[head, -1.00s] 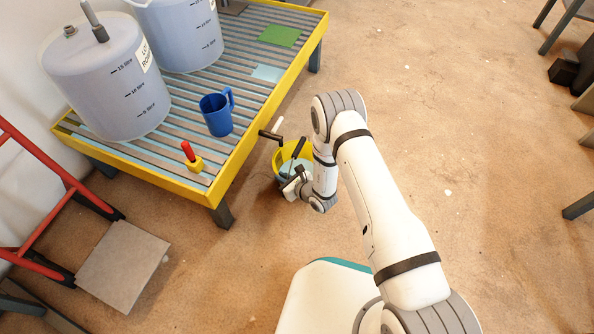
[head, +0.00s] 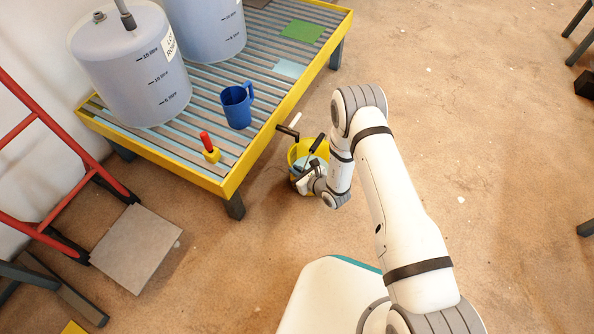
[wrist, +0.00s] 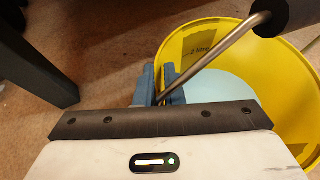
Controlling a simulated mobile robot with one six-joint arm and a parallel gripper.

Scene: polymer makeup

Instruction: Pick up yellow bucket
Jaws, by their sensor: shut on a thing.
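The yellow bucket (head: 294,155) is beside the low slatted table, partly hidden by my arm in the head view. In the wrist view the bucket (wrist: 199,32) fills the right side, with a "2 litre" mark on its inner wall and pale blue inside. Its metal handle (wrist: 222,48) slants up to a dark grip at the top right. My gripper (wrist: 156,84) is shut with its blue fingers around the lower part of the handle. In the head view my gripper (head: 308,178) is at the bucket's near side. I cannot tell whether the bucket is off the floor.
The yellow-edged table (head: 236,180) stands close left of the bucket, and its dark leg (wrist: 38,68) shows in the wrist view. On it are a blue jug (head: 237,108), large containers (head: 135,70) and a red-handled tool (head: 209,148). Floor (head: 500,200) to the right is clear.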

